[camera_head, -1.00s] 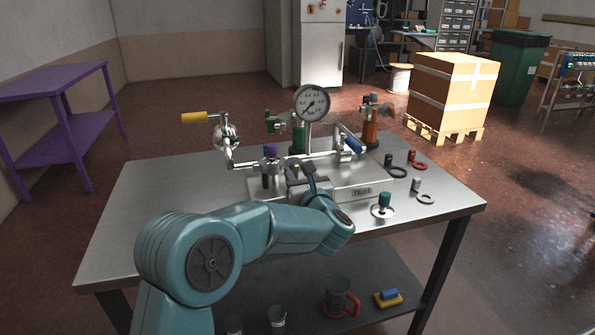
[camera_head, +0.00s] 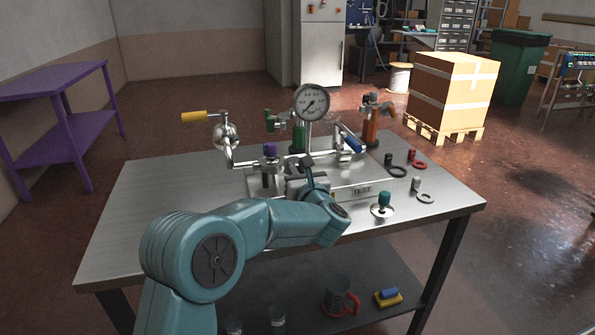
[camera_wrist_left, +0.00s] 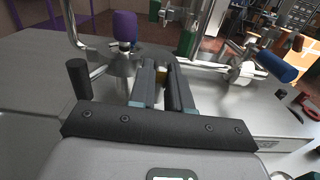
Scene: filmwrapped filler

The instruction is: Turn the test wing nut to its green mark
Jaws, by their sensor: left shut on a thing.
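My left gripper (camera_head: 305,176) is over the bench fixture in the head view, largely hidden by its own wrist. In the left wrist view its two dark fingers (camera_wrist_left: 164,82) are shut on a small brass-coloured piece, which I take to be the test wing nut (camera_wrist_left: 162,74). Only a little of the nut shows between the fingertips; its wings and angle are hidden. I cannot make out the green mark. The fixture's plate (camera_head: 352,191) with a small label lies in front of the pipework. My right gripper is in neither view.
The purple-capped valve (camera_wrist_left: 124,28) stands just left of the fingers, and the blue-handled valve (camera_head: 351,144) is to the right. A pressure gauge (camera_head: 312,101) rises behind. A yellow lever (camera_head: 194,117) sticks out left. Several small parts and rings lie right. The bench's left side (camera_head: 150,205) is clear.

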